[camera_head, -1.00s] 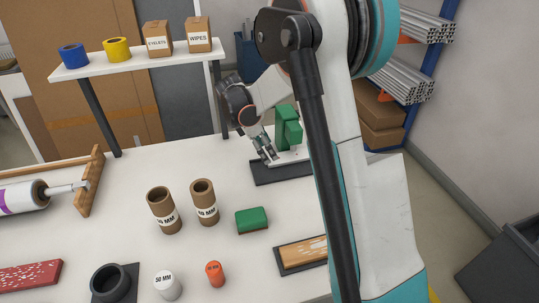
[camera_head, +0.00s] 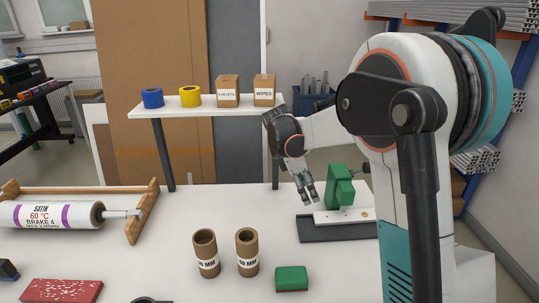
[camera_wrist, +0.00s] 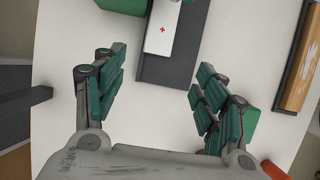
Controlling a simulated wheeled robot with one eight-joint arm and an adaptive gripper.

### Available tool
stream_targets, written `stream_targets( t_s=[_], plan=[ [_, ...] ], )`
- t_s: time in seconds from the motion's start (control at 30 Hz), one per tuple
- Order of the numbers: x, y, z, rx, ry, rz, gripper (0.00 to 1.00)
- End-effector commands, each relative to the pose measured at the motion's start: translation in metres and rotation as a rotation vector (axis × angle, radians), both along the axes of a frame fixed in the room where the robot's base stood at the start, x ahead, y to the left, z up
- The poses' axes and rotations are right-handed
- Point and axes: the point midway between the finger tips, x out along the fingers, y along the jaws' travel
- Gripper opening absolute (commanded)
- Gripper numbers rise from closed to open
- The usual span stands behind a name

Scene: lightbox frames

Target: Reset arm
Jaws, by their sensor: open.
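My gripper (camera_head: 306,191) is above the back right of the white table, just left of a green press-like device (camera_head: 340,187). In the wrist view my gripper (camera_wrist: 155,95) has its two green-padded fingers spread wide with nothing between them. The green device stands on a white plate over a dark base (camera_head: 328,232). In the wrist view the white plate (camera_wrist: 161,38) bears a small red cross and lies beyond the fingertips.
Two cardboard tubes (camera_head: 206,254) and a green block (camera_head: 291,278) stand in front. A roll on a wooden stand (camera_head: 50,214) is at left. A shelf (camera_head: 200,107) with tape rolls and boxes rises behind. The table's middle is clear.

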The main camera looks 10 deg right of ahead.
Motion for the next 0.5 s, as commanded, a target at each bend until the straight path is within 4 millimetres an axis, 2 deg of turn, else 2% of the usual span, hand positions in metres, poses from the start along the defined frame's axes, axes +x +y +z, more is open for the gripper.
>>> stream_targets(
  t_s=[0.13, 0.27, 0.5],
  plan=[
    [-0.005, 0.001, 0.006, 0.005, -0.021, -0.018, 0.65],
    [-0.022, 0.006, 0.024, 0.026, -0.092, -0.081, 0.65],
    [-0.071, 0.022, 0.063, 0.103, -0.282, -0.272, 0.65]
  ],
)
